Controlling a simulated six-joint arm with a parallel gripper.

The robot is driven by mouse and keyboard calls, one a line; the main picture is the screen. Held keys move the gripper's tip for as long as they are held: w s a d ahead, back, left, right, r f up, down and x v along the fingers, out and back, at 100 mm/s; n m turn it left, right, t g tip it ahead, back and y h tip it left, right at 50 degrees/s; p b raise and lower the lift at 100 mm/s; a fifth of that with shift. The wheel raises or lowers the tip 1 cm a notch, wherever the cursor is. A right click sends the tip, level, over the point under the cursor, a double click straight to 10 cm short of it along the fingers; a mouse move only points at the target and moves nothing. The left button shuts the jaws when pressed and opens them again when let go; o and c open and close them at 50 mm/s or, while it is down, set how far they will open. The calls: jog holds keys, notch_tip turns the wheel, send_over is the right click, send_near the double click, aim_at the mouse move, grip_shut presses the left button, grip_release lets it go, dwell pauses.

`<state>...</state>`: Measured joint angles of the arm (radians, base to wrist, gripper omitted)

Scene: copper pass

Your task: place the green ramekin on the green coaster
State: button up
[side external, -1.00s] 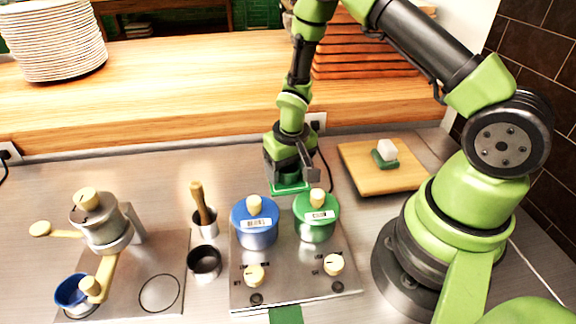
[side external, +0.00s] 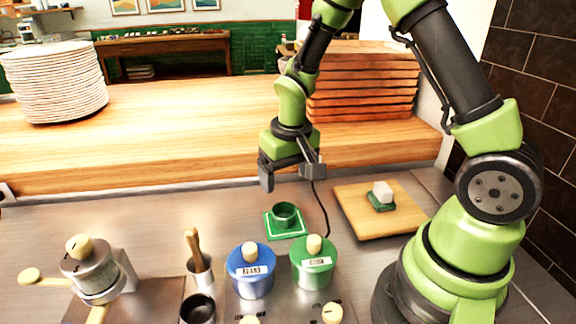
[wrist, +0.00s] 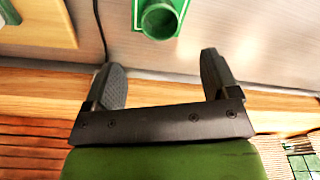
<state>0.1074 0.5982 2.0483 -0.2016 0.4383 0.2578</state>
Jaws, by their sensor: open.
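The green ramekin (side external: 284,213) stands upright on the green coaster (side external: 272,229), on the steel counter behind the two lidded pots. In the wrist view the ramekin (wrist: 159,20) also sits within the coaster (wrist: 137,14), seen from above and cut by the top edge. My gripper (side external: 291,180) is raised above and behind the ramekin, apart from it. Its two fingers are spread with nothing between them, as the wrist view shows (wrist: 165,75).
A blue pot (side external: 250,283) and a green pot (side external: 312,272) stand in front of the coaster. A wooden board (side external: 352,213) with a green-and-white block lies to the right. A raised wooden counter (side external: 190,125) runs behind. A pestle cup (side external: 201,275) stands at front left.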

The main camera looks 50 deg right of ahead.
jog(key=s+a+r+t, duration=0.1)
jog(key=s+r, duration=0.2)
jog(key=r, duration=0.4)
jog(key=s+a+r+t, duration=0.2)
jog(key=r, duration=0.4)
jog(key=s+a+r+t+y, duration=0.2)
jog(key=s+r, duration=0.4)
jog(key=s, duration=0.4)
jog(key=shift+s+a+r+n+t+y, duration=0.15)
jog(key=shift+s+a+n+t+y, duration=0.3)
jog(key=shift+a, duration=0.35)
